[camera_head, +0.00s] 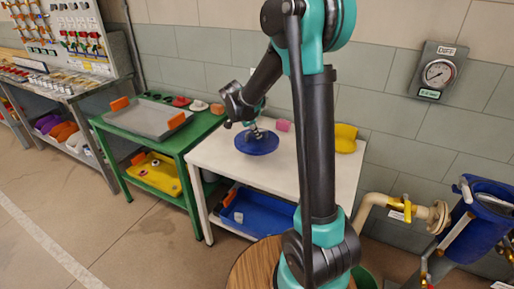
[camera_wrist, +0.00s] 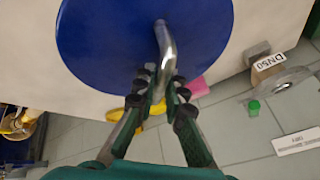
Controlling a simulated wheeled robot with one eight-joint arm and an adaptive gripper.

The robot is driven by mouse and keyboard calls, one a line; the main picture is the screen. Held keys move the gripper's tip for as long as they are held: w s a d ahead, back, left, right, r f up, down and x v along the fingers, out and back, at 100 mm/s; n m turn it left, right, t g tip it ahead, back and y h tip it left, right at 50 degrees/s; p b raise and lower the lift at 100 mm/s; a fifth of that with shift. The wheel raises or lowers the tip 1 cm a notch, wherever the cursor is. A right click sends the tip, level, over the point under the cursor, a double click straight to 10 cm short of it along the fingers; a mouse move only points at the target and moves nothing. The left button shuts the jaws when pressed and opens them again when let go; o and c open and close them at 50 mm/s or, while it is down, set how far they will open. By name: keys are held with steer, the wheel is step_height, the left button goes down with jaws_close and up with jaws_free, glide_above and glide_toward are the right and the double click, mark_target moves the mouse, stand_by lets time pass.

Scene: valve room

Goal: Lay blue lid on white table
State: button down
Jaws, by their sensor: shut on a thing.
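The blue lid (camera_head: 257,144) is a flat round disc with a bent metal handle. In the wrist view the lid (camera_wrist: 120,40) fills the upper middle, and its handle rises between my fingers. My gripper (camera_wrist: 158,92) is shut on the handle. In the head view my gripper (camera_head: 255,130) points down over the white table (camera_head: 215,156), with the lid beneath it at the table's left middle. The lid looks level and close to the tabletop. I cannot tell whether it touches. The wrist view also shows the pale tabletop (camera_wrist: 30,60) behind the lid.
A pink block (camera_head: 283,125) and a yellow object (camera_head: 346,138) stand at the white table's back. A blue tray (camera_head: 258,213) is on its lower shelf. A green table (camera_head: 120,143) with a grey tray stands to the left.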

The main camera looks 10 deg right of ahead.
mark_target(248, 146)
steer(key=shift+f, duration=3.85)
steer(key=c, duration=1.6)
jaws_free()
steer(key=v, duration=1.1)
steer(key=shift+s+a+r, duration=0.15)
steer(key=shift+r, duration=0.15)
steer(key=shift+s+r, duration=0.1)
steer(key=shift+s, duration=0.1)
steer(key=s+d+f+n+y, duration=0.1)
steer(key=s+d+f+n, duration=0.1)
steer(key=s+n, duration=0.3)
steer(key=s+d+f+n+y, duration=0.2)
steer(key=s+n, duration=0.4)
steer(key=s, duration=0.6)
steer(key=s+d+f+n+y, duration=0.1)
steer(key=s+d+f+n, duration=0.2)
steer(key=s+d+n, duration=0.2)
steer(key=s+n, duration=0.1)
steer(key=s, duration=0.2)
steer(key=shift+s+f+y, duration=0.15)
steer(key=shift+s+y, duration=0.15)
steer(key=shift+s, duration=0.1)
